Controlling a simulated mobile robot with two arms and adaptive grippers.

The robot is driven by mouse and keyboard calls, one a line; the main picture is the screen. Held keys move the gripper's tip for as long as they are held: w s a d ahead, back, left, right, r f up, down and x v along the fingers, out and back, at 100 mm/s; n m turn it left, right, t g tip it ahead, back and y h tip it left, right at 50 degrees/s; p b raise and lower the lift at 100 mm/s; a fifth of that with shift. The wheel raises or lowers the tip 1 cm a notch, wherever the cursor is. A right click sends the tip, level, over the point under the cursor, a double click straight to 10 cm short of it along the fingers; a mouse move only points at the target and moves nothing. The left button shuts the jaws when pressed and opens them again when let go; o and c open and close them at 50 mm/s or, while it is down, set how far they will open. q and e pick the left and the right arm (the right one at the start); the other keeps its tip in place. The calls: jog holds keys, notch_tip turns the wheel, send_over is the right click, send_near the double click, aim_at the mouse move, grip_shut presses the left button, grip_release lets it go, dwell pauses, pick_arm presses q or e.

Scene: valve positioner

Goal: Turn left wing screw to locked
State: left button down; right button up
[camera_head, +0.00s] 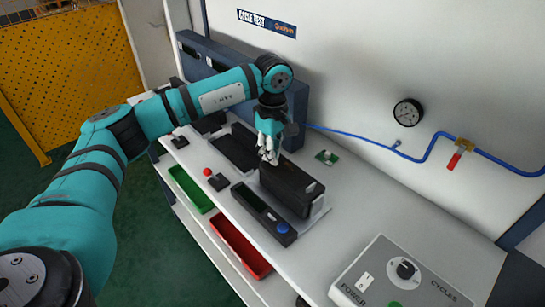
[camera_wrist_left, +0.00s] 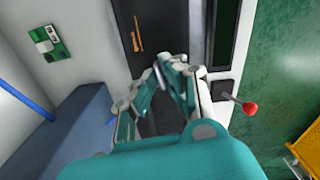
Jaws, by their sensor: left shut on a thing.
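The black valve positioner box (camera_head: 290,186) sits on a light plate on the white workbench, and its dark top also shows in the wrist view (camera_wrist_left: 150,15). My left gripper (camera_head: 267,156) points down at the box's far left end. In the wrist view my left gripper (camera_wrist_left: 168,70) has its fingertips close together, shut on a small pale part that I take to be the left wing screw (camera_wrist_left: 159,76). The fingers hide most of the screw, so its angle cannot be told. My right gripper is not in view.
A red-knobbed lever (camera_head: 209,172) stands left of the box. A dark tray with a blue knob (camera_head: 282,228) lies in front. Green (camera_head: 190,188) and red (camera_head: 240,247) bins sit below the edge. A control box (camera_head: 400,275) stands at the right; a small green board (camera_head: 327,157) lies behind.

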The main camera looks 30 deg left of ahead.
pick_arm(q)
jog(key=shift+m+b, duration=0.35)
jog(key=shift+m, duration=0.45)
jog(key=c, duration=1.5)
grip_release()
notch_tip(320, 180, up, 12)
jog(key=shift+r, duration=0.1)
